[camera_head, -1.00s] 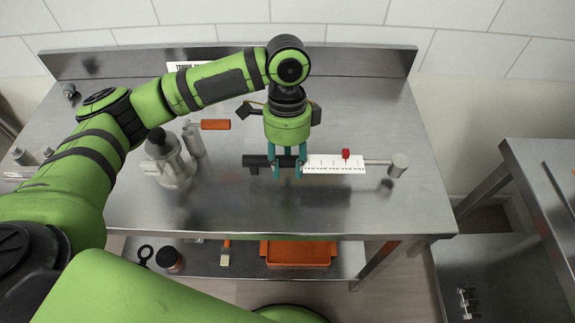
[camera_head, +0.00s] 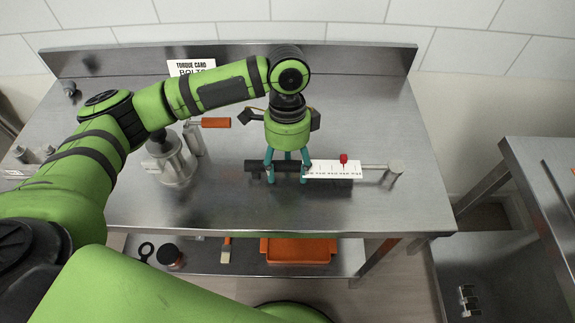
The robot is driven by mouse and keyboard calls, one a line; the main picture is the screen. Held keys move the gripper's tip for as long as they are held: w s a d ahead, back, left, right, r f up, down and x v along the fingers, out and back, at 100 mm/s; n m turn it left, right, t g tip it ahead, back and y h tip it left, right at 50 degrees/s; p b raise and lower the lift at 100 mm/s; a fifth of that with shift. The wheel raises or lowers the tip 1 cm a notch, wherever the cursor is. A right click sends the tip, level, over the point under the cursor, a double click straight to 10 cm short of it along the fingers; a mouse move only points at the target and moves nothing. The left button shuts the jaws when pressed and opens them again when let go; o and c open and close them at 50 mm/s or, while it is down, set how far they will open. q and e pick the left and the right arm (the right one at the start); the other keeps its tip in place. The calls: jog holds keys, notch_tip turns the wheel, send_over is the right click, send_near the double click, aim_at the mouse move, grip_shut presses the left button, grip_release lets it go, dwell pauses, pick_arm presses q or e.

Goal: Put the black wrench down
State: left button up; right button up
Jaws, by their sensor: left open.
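The black wrench (camera_head: 257,166) lies level on the steel table, its black handle at left. It has a white scale plate (camera_head: 333,169) with a red pointer (camera_head: 343,158) and a thin shaft ending in a grey cylindrical head (camera_head: 395,170) at right. My left gripper (camera_head: 287,174) points down over the wrench with its teal fingers spread open, one on each side of the middle part of the handle. Whether the fingers still touch the wrench is hard to tell. My right gripper is not in view.
A metal canister (camera_head: 176,167) and an orange-handled tool (camera_head: 215,123) stand left of the wrench on the table (camera_head: 300,212). A torque card (camera_head: 191,68) is at the back. A lower shelf holds an orange tray (camera_head: 298,256). The table front is clear.

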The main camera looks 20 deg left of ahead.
pick_arm(q)
jog(key=b+v, duration=0.1)
jog(key=v, duration=1)
jog(key=shift+r, duration=0.4)
